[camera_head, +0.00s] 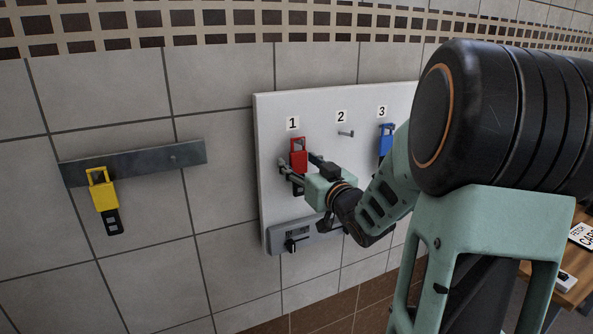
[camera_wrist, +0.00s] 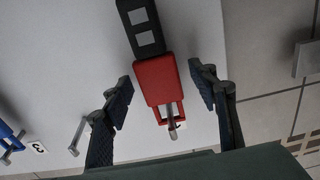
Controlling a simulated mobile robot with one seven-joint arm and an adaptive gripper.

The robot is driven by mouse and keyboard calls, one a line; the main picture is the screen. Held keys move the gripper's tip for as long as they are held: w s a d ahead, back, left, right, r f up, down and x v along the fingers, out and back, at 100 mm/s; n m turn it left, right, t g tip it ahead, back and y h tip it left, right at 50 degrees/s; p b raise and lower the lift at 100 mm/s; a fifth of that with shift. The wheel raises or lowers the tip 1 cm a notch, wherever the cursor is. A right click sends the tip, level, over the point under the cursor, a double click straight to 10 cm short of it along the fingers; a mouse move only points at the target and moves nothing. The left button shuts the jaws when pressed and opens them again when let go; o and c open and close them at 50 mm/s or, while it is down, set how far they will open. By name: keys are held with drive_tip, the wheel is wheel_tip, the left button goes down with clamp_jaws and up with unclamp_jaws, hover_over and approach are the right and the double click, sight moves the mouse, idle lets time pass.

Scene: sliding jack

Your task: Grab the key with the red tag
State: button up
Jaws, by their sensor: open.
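The key with the red tag (camera_head: 299,155) hangs on a peg under the label 1 on a white board. In the wrist view its red tag (camera_wrist: 159,82) lies between the two fingers, with the black and grey key part (camera_wrist: 145,32) above it and the peg end below it. My gripper (camera_head: 296,165) is at the red tag, and its fingers (camera_wrist: 160,90) are open on either side of it. A gap shows between each finger and the tag, the smaller one on the left. In the head view a finger partly covers the key below the tag.
A blue-tagged key (camera_head: 386,139) hangs under label 3, partly behind my arm. Peg 2 (camera_head: 346,133) is empty. A grey lock panel (camera_head: 300,237) sits at the board's bottom. A yellow-tagged key (camera_head: 103,196) hangs from a metal strip (camera_head: 140,162) on the left wall.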

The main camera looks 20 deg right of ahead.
drive_tip(key=shift+w, duration=0.4)
drive_tip(key=shift+c, duration=0.2)
drive_tip(key=c, duration=1.3)
drive_tip(key=shift+o, duration=0.2)
drive_tip(key=shift+r, duration=0.2)
